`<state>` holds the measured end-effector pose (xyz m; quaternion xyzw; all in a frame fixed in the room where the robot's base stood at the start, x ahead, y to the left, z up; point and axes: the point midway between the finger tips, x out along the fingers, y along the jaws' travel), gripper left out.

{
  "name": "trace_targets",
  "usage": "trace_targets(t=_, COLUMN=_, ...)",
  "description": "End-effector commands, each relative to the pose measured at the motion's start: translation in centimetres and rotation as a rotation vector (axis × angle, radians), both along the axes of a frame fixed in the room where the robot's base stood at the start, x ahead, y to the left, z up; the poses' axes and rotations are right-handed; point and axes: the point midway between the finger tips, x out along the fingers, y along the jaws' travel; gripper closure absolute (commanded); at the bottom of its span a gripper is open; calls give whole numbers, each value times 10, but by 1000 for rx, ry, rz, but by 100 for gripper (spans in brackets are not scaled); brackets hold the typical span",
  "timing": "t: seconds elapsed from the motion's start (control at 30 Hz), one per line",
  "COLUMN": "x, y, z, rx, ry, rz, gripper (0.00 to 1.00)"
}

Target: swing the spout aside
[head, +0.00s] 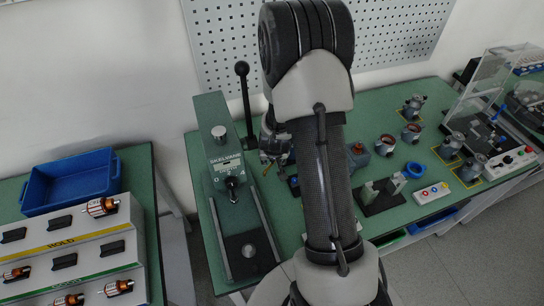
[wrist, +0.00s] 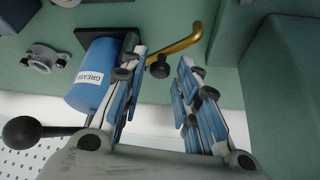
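In the wrist view a blue grease canister (wrist: 92,75) with a white label stands beside my left finger. A brass spout (wrist: 178,46) bends away to the right beyond my fingertips. A dark round knob (wrist: 160,69) shows by the spout, between my two fingers in the picture. My gripper (wrist: 158,60) is open, with clear space on both sides of the knob; I cannot tell the depth between them. In the head view my gripper (head: 275,143) is beside the press, mostly hidden by my arm, which also hides the canister.
The green press (head: 222,135) with its black ball lever (head: 241,69) stands just left of my gripper. Several grey motor housings (head: 412,132) and a blue ring (head: 414,170) lie on the right of the green bench. A blue bin (head: 72,182) is on the left table.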

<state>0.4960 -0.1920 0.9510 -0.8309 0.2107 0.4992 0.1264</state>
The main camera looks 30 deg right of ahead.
Motion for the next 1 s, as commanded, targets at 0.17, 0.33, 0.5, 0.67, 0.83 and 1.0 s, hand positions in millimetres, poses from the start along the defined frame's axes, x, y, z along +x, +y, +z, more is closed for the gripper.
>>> trace_targets(t=0.17, x=0, y=0, z=0, rx=0, ry=1, rz=0, gripper=71)
trace_targets(t=0.33, x=-1, y=0, z=2, rx=0, ry=1, rz=0, gripper=71)
trace_targets(t=0.5, x=-7, y=4, z=17, rx=0, ry=1, rz=0, gripper=71)
trace_targets(t=0.67, x=-14, y=7, z=31, rx=0, ry=1, rz=0, gripper=71)
trace_targets(t=0.83, x=-20, y=11, z=46, rx=0, ry=0, rz=0, gripper=71)
trace_targets(t=1.0, x=-25, y=13, z=53, rx=0, ry=0, rz=0, gripper=71)
